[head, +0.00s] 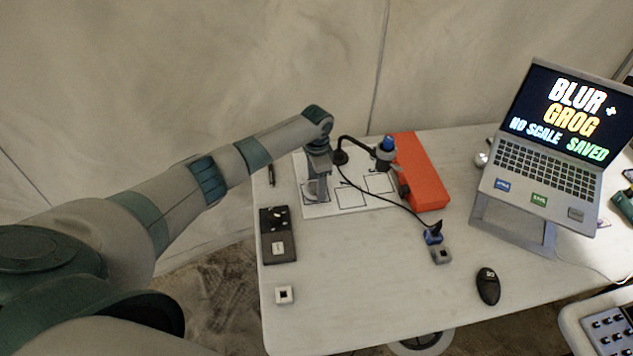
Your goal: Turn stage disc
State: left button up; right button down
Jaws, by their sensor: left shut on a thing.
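My left gripper (317,182) reaches down from the end of my left arm onto the left part of a white sheet with black outlined squares (350,199). Its fingers are shut on a small pale round piece at the sheet, which I take to be the stage disc (312,196). The fingers hide much of it, so its markings and angle cannot be made out. My right gripper is not in view.
Right of the gripper, a black gooseneck (351,141) holds a blue-topped scope (386,151) beside a red box (420,172). A dark tray (278,238) lies left, a small white block (284,295) in front. A laptop (545,155) and mouse (488,286) stand right. The front middle is clear.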

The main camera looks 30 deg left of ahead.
pick_arm(q)
jog(key=o, duration=1.1)
jog(key=shift+c, duration=0.2)
jog(key=shift+r, duration=0.1)
jog(key=shift+r, duration=0.55)
notch_tip(320, 180, up, 16)
jog(key=b, duration=0.3)
jog(key=shift+b, duration=0.3)
jog(key=shift+s, duration=0.1)
